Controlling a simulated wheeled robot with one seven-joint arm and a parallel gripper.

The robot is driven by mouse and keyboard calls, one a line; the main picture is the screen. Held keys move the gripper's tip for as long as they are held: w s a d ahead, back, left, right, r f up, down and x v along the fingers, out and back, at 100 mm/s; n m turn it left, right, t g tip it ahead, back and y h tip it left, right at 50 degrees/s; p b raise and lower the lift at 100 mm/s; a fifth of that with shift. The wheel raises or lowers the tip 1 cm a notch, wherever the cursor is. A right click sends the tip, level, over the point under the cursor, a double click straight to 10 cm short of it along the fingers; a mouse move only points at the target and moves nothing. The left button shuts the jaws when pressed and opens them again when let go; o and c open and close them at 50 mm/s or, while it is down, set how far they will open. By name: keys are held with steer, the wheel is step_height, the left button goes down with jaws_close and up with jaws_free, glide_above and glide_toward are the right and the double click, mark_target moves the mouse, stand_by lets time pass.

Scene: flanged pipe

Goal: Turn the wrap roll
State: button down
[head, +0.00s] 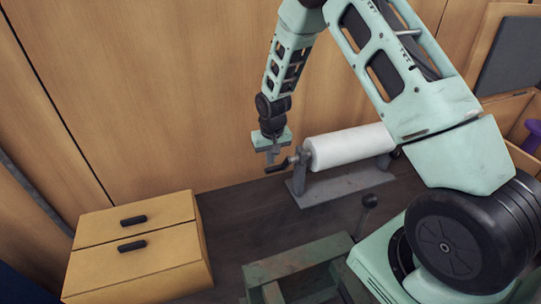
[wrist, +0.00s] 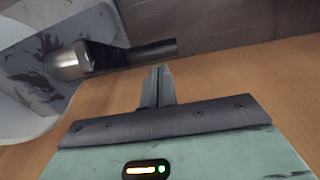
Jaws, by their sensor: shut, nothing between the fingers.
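The white wrap roll (head: 348,148) lies sideways on a grey metal stand (head: 340,186) by the wooden wall. A crank with a dark handle (head: 277,168) sticks out from the roll's left end. My gripper (head: 272,156) is at the crank, close to the handle; contact cannot be told. In the wrist view my gripper's fingers (wrist: 158,85) are together with nothing between them. The dark crank handle (wrist: 150,52) lies just beyond the fingertips there, joined to a metal hub (wrist: 75,60) at the left.
A wooden box with two dark-handled drawers (head: 140,245) stands at the lower left. A green metal frame (head: 300,265) is at the front. An open wooden box with a purple item (head: 533,134) is at the far right. Dark floor between drawers and stand is clear.

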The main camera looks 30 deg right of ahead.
steer(key=shift+s+f+g, duration=0.15)
steer(key=shift+f+g, duration=0.2)
steer(key=shift+g, duration=0.45)
steer(key=shift+s+a+f+g+y+b, duration=0.1)
steer(key=shift+s+f+g+y+b, duration=0.3)
steer(key=shift+f+g+b, duration=0.5)
steer(key=shift+s+r, duration=0.1)
steer(key=shift+s, duration=0.1)
stand_by(0.3)
steer(key=shift+r, duration=0.1)
